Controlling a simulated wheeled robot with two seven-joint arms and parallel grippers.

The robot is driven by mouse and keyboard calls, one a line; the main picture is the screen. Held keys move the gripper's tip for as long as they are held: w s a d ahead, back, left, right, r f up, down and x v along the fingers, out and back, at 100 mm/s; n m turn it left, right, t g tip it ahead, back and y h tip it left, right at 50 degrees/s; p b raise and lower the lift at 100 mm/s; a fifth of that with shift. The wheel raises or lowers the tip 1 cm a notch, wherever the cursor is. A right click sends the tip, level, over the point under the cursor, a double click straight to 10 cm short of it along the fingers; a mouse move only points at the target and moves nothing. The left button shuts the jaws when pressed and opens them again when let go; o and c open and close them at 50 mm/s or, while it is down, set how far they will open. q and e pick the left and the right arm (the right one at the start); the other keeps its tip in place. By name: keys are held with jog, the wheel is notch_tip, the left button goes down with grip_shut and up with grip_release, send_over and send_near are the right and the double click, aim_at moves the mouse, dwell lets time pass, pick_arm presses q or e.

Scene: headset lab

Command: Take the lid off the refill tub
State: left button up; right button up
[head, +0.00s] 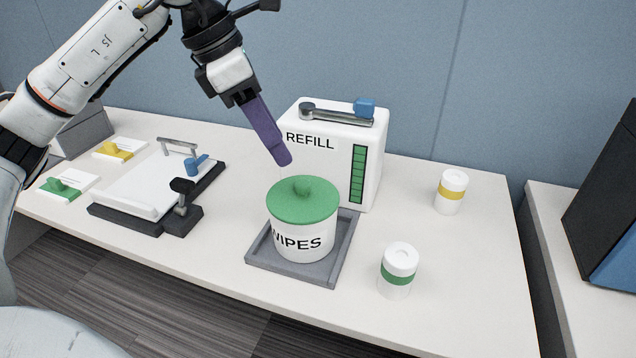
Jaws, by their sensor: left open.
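The refill tub (303,241) is a white round tub marked WIPES, standing upright on a grey square tray (264,256). My left gripper (283,158) comes down from the upper left with purple fingers. Its tips are above and slightly left of the knob, apart from it. It is open and nothing shows between the fingers, which overlap in this view. My right gripper is not in view.
A white REFILL box (340,150) with a grey lever stands behind the tub. A green-banded canister (397,270) and a yellow-banded canister (450,192) stand to the right. A white flat device (150,187) with a dark base lies left. Table between is clear.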

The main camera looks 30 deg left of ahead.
aim_at(302, 182)
pick_arm(q)
jog(key=x, duration=0.4)
jog(key=shift+s+f, duration=0.1)
jog(key=shift+s, duration=0.15)
jog(key=x, duration=0.2)
jog(key=w+x, duration=0.1)
jog(key=x, duration=0.2)
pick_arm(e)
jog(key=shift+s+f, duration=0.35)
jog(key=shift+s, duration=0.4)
pick_arm(q)
grip_shut()
